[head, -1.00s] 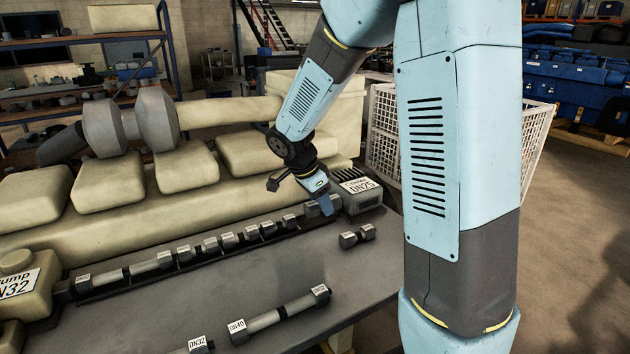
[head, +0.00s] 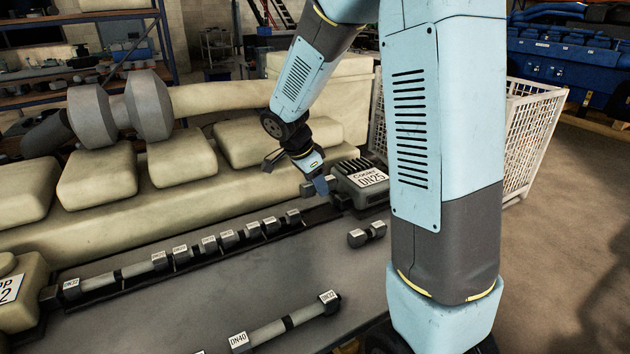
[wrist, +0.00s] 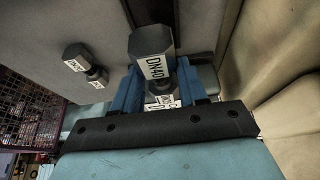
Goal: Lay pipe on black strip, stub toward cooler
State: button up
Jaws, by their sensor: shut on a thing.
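My gripper (head: 321,186) is shut on a short grey pipe piece (head: 307,189), held just left of the cooler (head: 365,187), which is labelled DN25. In the wrist view the piece's large hexagonal end (wrist: 152,45), labelled DN40, sticks out past the blue fingers, away from the cooler and toward the row of pipes. Its other end is mostly hidden between the fingers. The black strip (head: 318,214) runs along the back of the bench below the gripper, with a row of labelled pipe pieces (head: 226,240) on it. The held piece appears above the strip; the exact gap is unclear.
A small two-ended fitting (head: 367,233) lies on the bench right of the strip. A longer DN40 pipe (head: 288,324) lies near the front. The cream engine block (head: 130,215) rises behind the strip. A white mesh crate (head: 530,140) stands beyond the bench.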

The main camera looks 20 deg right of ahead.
aim_at(321, 214)
jog(key=shift+d+f, duration=0.1)
jog(key=shift+f, duration=3.4)
jog(key=shift+s+f, duration=0.15)
jog(key=shift+f, duration=0.05)
jog(key=o, duration=1.3)
jog(key=shift+f, duration=0.1)
jog(key=v, duration=1.4)
jog(key=shift+d, duration=0.1)
jog(key=shift+r, duration=0.2)
jog(key=s+d+r+n+t+y, duration=0.1)
jog(key=s+r+n, duration=0.2)
jog(key=s+n, duration=0.2)
jog(key=s+d+r+n+t+y, duration=0.2)
jog(key=s+r+n, duration=0.2)
jog(key=s, duration=0.6)
jog(key=s+d+r+n+t+y, duration=0.1)
jog(key=s+d+r+n, duration=0.1)
jog(key=s+r+n, duration=0.2)
jog(key=s+n, duration=0.2)
jog(key=s, duration=0.1)
jog(key=shift+s+r+n+t+y, duration=0.25)
jog(key=shift+s+n+t+y, duration=0.05)
jog(key=shift+s+n+t, duration=0.1)
